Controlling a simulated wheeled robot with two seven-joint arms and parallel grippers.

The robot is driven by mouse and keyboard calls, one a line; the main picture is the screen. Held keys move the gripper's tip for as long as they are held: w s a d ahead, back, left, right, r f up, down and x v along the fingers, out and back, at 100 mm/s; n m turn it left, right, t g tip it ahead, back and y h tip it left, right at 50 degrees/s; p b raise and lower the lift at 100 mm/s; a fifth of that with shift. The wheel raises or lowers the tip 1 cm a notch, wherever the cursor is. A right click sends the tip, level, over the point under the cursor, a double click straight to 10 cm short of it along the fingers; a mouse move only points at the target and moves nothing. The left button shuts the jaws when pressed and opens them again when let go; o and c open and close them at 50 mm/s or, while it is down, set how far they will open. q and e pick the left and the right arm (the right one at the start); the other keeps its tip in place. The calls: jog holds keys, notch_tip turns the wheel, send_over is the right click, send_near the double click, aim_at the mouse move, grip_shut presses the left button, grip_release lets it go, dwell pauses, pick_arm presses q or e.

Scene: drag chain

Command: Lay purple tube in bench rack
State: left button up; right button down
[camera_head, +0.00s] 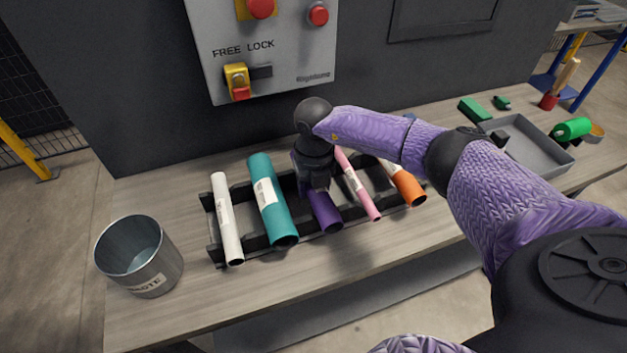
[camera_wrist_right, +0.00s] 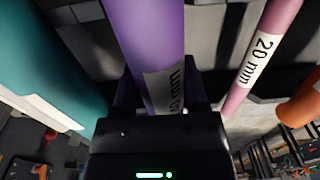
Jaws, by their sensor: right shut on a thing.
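The purple tube (camera_head: 324,212) lies in the black bench rack (camera_head: 255,242), between the teal tube (camera_head: 271,205) and the pink tube (camera_head: 358,186). My right gripper (camera_head: 313,186) is shut on the purple tube from above and hides its far part. In the right wrist view the purple tube (camera_wrist_right: 146,40) runs between the jaws, with a white label partly covered. The teal tube (camera_wrist_right: 45,70) and the pink tube, labelled 20 mm (camera_wrist_right: 262,50), are on either side. My left gripper is not in view.
A white tube (camera_head: 226,220) and an orange tube (camera_head: 408,186) also lie in the rack. A metal waste bin (camera_head: 160,272) stands at the left. A grey tray (camera_head: 535,155) and green items are at the right. A control panel (camera_head: 265,60) rises behind.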

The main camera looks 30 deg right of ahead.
grip_release()
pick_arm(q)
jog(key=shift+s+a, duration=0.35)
pick_arm(e)
notch_tip(320, 180, up, 9)
jog(key=p, duration=0.3)
jog(key=shift+r, duration=0.5)
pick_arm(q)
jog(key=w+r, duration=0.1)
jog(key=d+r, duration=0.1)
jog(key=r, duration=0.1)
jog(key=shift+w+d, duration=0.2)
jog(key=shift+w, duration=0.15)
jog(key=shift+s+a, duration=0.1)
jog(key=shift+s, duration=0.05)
